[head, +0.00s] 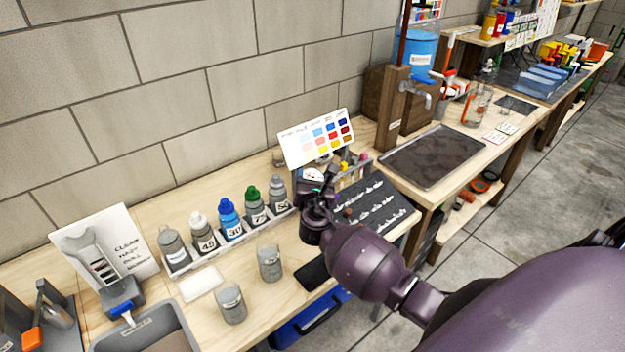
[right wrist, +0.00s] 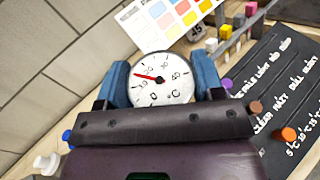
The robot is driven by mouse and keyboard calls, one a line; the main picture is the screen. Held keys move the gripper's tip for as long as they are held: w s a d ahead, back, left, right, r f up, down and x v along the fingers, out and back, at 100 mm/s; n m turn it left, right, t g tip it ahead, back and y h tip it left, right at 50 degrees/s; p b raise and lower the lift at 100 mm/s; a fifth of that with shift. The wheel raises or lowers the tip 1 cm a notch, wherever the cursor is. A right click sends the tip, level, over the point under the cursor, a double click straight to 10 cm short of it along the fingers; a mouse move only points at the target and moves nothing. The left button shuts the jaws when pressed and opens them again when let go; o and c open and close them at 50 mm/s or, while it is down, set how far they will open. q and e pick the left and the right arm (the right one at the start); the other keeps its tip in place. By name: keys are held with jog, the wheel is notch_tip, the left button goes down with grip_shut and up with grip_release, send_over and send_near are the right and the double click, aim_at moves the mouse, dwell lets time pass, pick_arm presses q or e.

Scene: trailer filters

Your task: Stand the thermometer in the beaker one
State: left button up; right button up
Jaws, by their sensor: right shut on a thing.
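My right gripper (head: 318,190) is shut on a round dial thermometer. Its white face (right wrist: 160,78) with a red needle sits between the blue fingers (right wrist: 162,88) in the right wrist view; in the head view the white dial (head: 311,174) shows small and partly covered by the gripper. The stem is hidden. Two greyish beakers stand upright on the wooden bench left of the gripper: one nearer the gripper (head: 270,264), one nearer the front edge (head: 231,304). I cannot read a number on either. My left gripper is not in view.
A row of numbered bottles (head: 231,222) stands behind the beakers. A colour chart (head: 318,138) stands behind the gripper, a black lettered board (head: 372,206) lies to its right. A white pad (head: 201,283) and a dark flat item (head: 312,274) flank the beakers. A grey bin (head: 113,341) is front left.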

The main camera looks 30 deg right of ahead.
jog(key=shift+r, duration=2.4)
